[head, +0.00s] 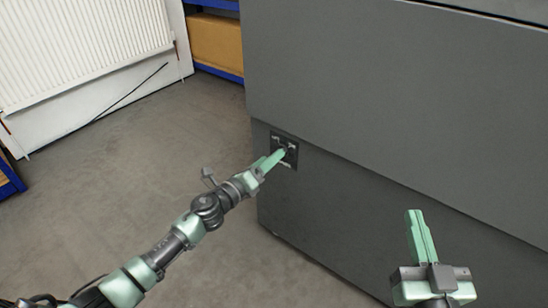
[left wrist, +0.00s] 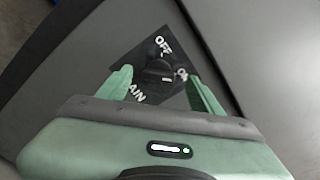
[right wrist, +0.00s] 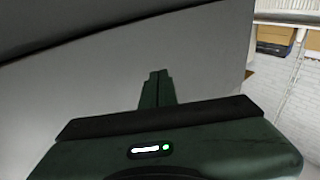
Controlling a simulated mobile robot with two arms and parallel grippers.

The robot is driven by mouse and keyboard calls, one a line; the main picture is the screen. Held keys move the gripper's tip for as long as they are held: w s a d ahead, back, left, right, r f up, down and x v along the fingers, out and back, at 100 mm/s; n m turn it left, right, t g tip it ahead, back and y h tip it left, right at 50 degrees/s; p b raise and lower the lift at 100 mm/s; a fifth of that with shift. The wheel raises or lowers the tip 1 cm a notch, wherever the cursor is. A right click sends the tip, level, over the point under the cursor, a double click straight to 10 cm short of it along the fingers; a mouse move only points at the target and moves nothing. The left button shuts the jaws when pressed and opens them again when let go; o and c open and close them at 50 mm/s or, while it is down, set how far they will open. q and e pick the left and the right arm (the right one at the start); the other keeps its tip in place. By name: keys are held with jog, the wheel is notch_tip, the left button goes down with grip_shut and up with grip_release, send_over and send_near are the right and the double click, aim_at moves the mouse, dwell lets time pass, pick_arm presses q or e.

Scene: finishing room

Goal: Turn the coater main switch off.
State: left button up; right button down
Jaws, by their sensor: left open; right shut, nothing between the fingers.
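The coater (head: 400,90) is a large dark grey cabinet. Its main switch (left wrist: 158,72) is a dark rotary knob on a black plate (head: 290,161) with white OFF, ON and MAIN lettering, low near the cabinet's left corner. My left gripper (head: 278,158) is open at the plate. In the left wrist view its fingers (left wrist: 160,88) stand on either side of the knob, apart from each other; whether they touch it I cannot tell. The exact direction the knob points is unclear. My right gripper (head: 414,214) is shut and empty in front of the cabinet, to the right.
A white radiator (head: 80,40) stands on the wall at the upper left. A blue shelf with a cardboard box (head: 216,43) is behind the cabinet's left edge. The grey floor (head: 130,150) left of the cabinet is clear.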

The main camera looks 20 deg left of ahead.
pick_arm(q)
jog(key=shift+x, duration=1.55)
pick_arm(e)
jog(key=shift+s+a+r+t, duration=0.15)
jog(key=shift+r+t, duration=0.55)
jog(key=shift+r, duration=0.35)
